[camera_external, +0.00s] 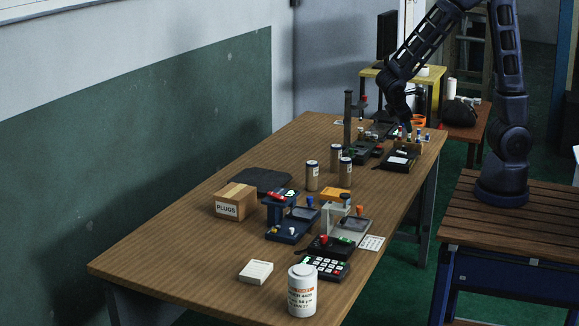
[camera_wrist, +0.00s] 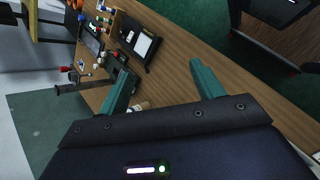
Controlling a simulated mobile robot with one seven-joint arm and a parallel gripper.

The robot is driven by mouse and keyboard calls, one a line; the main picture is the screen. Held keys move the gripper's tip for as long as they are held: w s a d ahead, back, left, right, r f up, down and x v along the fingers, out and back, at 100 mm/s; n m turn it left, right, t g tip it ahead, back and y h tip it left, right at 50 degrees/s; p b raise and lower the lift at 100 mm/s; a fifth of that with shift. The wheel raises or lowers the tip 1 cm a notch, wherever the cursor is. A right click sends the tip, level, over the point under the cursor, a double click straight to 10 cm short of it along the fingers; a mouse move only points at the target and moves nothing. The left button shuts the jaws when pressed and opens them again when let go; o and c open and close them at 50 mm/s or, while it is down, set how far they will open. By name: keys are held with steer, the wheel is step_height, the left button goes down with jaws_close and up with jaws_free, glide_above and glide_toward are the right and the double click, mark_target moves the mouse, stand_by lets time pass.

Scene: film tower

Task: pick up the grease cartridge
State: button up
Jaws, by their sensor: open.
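My gripper (camera_external: 403,120) is at the far end of the long wooden table, above the small items there. In the wrist view its two teal fingers (camera_wrist: 162,70) are apart with nothing between them. Three tan cylinders with dark caps and pale labels (camera_external: 312,176) stand upright mid-table, well nearer the camera than my gripper. Part of a tan cylinder (camera_wrist: 139,106) shows beside the left finger in the wrist view. I cannot tell for sure which object is the grease cartridge; no readable label names it.
A dark tray with a white card (camera_external: 398,160) and several small bottles stand near my gripper. A dark upright post (camera_external: 348,120) rises beside them. A PLUGS box (camera_external: 236,201), fixtures, a keypad (camera_external: 322,267) and a white jar (camera_external: 302,292) stand nearer. The table's left side (camera_external: 165,252) is clear.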

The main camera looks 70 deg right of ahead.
steer(key=w+a+f+n+t+h, duration=0.25)
steer(key=w+f+n+h, duration=0.25)
steer(key=w+f+n, duration=0.3)
steer(key=n+t+h, duration=0.1)
steer(key=n+t, duration=0.9)
glide_toward(348, 165)
steer(key=shift+g+x, duration=0.25)
steer(key=shift+x, duration=6.1)
steer(key=shift+w+a+r, duration=0.1)
steer(key=c, duration=1.2)
steer(key=shift+o, duration=0.2)
